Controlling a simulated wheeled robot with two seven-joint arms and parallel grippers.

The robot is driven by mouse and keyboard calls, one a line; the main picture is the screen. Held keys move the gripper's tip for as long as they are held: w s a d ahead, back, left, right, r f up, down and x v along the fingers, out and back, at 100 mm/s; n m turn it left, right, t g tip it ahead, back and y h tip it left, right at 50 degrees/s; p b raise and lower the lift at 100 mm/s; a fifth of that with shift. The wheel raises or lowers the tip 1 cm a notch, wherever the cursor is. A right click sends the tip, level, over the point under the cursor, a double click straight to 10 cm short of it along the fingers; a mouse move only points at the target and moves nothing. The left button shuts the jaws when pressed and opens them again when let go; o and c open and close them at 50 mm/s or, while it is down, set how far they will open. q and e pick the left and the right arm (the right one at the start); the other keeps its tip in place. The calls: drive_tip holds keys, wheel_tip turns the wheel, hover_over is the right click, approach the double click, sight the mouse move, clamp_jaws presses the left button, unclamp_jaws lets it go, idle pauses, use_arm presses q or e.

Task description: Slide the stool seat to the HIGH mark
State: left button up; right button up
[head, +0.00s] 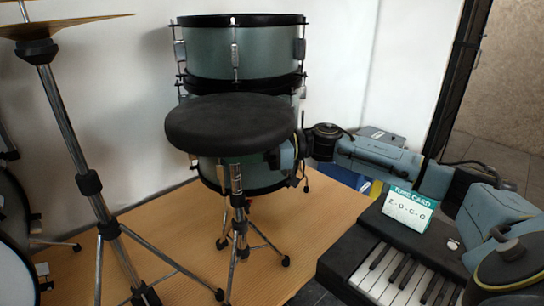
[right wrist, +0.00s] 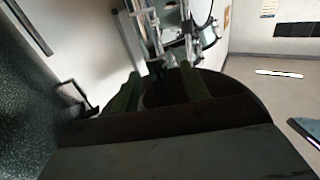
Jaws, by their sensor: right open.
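The stool has a round black seat (head: 230,124) on a chrome post (head: 239,205) with splayed tripod legs, in the middle of the head view. I cannot make out a HIGH mark on the post. My right arm reaches in from the right, and its gripper (head: 274,160) is at the seat's right edge, just below it and partly hidden. In the right wrist view my right gripper (right wrist: 158,78) has two green fingers spread apart. Chrome hardware (right wrist: 175,35) shows beyond the fingertips. I cannot tell whether the fingers touch the stool. My left gripper is out of view.
A grey-green drum (head: 238,52) stands behind the seat, with another drum below. A cymbal stand (head: 72,130) is on the left. A keyboard (head: 400,275) with a small card (head: 409,208) is at the lower right. Wooden floor (head: 165,235) lies around the legs.

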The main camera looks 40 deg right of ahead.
drive_tip(key=b+v, duration=0.1)
drive_tip(key=v, duration=0.9)
idle(0.7)
